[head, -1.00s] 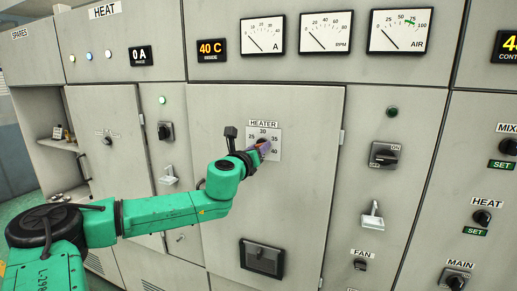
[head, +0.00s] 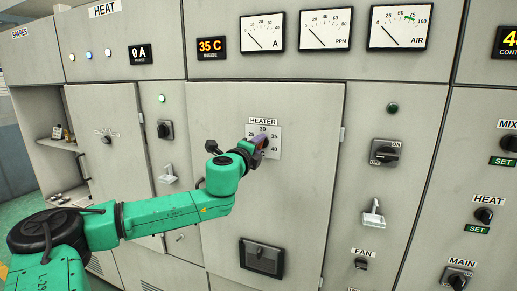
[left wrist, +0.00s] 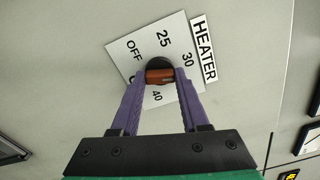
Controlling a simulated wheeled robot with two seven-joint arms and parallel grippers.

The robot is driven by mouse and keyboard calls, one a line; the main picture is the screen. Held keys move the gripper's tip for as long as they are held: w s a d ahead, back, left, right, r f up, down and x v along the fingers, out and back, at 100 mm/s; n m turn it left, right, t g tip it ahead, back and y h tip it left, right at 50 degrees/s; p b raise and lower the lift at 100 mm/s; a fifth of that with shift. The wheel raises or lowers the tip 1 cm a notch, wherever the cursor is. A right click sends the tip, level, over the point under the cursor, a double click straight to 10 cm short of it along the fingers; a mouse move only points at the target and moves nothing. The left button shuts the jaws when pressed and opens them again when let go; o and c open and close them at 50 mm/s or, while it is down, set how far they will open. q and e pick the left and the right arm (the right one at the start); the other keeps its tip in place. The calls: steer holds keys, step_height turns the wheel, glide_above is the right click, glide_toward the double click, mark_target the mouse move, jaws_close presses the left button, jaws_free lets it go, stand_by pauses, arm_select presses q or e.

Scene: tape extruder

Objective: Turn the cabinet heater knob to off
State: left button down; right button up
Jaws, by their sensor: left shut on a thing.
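The heater knob (left wrist: 159,76) is a reddish-brown handle on a dark round base, in the middle of a white dial plate (left wrist: 122,52). In the left wrist view OFF, 25, 30 and 40 can be read around it. In the head view the dial plate (head: 274,130) is on the cabinet door under the HEATER label. My left gripper (left wrist: 161,78) has its two purple fingers shut on the knob, one on each side. In the head view the gripper (head: 261,144) covers much of the knob and the lower left of the dial. My right gripper is not in view.
A display (head: 211,45) above the door reads 35 C. Analog gauges (head: 398,27) sit along the top. An ON/OFF switch (head: 385,153), a lever (head: 373,215) and a fan switch (head: 361,263) are on the right. A black latch (head: 262,257) is low on the door.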

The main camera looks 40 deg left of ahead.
arm_select(q)
steer(key=n+b, duration=0.2)
steer(key=n, duration=0.5)
steer(key=shift+f, duration=0.1)
steer(key=n+b, duration=0.2)
steer(key=n, duration=0.4)
steer(key=shift+f+n+b, duration=0.1)
steer(key=shift+n+b, duration=0.3)
steer(key=n+b, duration=0.3)
steer(key=n, duration=0.4)
steer(key=n+b, duration=0.2)
steer(key=n, duration=0.2)
steer(key=shift+n+b, duration=0.4)
steer(key=shift+n, duration=1)
steer(key=shift+c, duration=2)
jaws_free()
